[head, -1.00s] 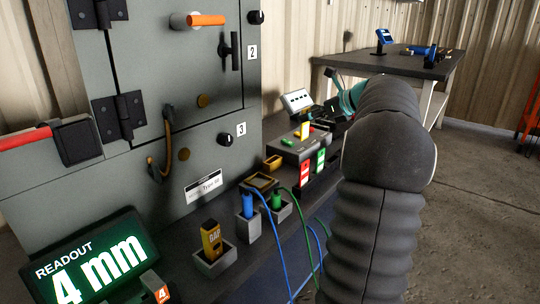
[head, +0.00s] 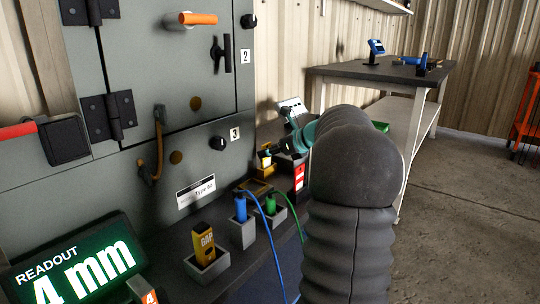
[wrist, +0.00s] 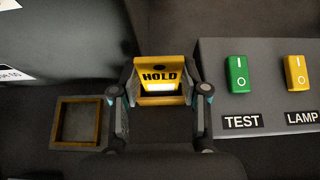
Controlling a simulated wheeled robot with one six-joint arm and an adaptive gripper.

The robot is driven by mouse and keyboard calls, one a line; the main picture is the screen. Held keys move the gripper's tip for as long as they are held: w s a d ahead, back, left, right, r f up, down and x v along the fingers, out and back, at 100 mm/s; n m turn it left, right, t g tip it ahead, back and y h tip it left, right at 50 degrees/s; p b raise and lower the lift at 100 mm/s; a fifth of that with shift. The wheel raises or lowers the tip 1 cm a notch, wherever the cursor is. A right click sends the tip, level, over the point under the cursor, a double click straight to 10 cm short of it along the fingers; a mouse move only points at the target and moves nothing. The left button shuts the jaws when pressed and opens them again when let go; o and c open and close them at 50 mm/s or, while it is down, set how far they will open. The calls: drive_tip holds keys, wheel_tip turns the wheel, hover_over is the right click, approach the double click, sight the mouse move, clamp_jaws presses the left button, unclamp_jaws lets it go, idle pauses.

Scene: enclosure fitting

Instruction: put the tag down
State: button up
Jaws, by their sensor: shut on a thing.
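The tag is a yellow plate marked HOLD (wrist: 161,76) with a dark hole and a pale glowing band. In the wrist view it stands between the two fingers of my gripper (wrist: 160,93), which is shut on it. In the head view my gripper (head: 272,152) and the tag (head: 265,160) are small, beyond my dark sleeved arm. A square tray with a yellow-brown rim (wrist: 78,144) lies left of the gripper in the wrist view, apart from the tag. I cannot tell whether the tag touches the surface below.
A grey switch box (wrist: 270,125) with a green TEST switch and yellow LAMP switch is close right of the gripper. In the head view, holders with blue (head: 240,209) and green (head: 270,203) plugs, their cables and a yellow gauge (head: 203,245) stand nearer. The cabinet (head: 180,100) rises left.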

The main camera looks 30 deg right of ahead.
drive_tip(key=shift+f, duration=0.35)
drive_tip(key=o, duration=0.9)
drive_tip(key=shift+o, duration=0.2)
drive_tip(key=shift+r, duration=0.1)
drive_tip(key=shift+s+r, duration=0.1)
drive_tip(key=shift+r, duration=0.1)
drive_tip(key=p+v, duration=0.1)
drive_tip(key=v, duration=1)
drive_tip(key=shift+s+p, duration=0.35)
drive_tip(key=shift+s, duration=0.05)
drive_tip(key=shift+d+r, duration=0.1)
drive_tip(key=shift+d, duration=0.05)
